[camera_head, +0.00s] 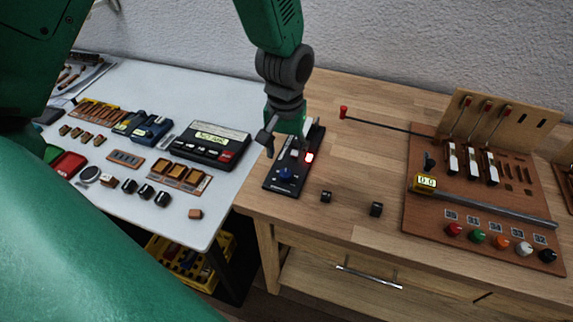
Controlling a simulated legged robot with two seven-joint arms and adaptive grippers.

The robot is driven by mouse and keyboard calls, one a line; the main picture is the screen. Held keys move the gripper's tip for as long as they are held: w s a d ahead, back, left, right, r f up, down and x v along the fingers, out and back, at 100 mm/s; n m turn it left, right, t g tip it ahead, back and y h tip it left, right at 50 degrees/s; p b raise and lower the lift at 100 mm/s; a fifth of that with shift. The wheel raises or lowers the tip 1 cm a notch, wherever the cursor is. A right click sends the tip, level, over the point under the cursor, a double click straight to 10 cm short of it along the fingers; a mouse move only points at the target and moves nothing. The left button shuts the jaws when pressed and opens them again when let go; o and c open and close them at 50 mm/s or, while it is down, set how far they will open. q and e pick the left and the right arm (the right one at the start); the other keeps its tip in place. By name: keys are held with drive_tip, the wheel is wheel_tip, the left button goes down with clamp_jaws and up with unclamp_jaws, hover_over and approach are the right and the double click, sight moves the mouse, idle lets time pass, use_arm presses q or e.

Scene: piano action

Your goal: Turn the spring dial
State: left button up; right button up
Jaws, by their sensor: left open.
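A narrow black device (272,187) lies on the wooden bench, near its left edge. It has a blue knob (286,174) at its near end and a lit red lamp (309,157) on its right side. The blue knob appears to be the spring dial. My left gripper (288,147) is open and points down over the far part of the device, just behind the knob. It hides part of the device, and I cannot tell whether it touches it. My right gripper is not in view.
Two small black blocks (376,209) lie right of the device. A red-tipped rod (380,123) reaches toward a brown board (425,211) with levers and coloured knobs. A white table (229,97) at left holds a labelled black box (207,154) and many small parts.

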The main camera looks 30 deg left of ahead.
sight(286, 172)
use_arm(q)
wheel_tip(286, 172, up, 5)
drive_tip(key=shift+r, duration=0.1)
idle(0.4)
idle(0.3)
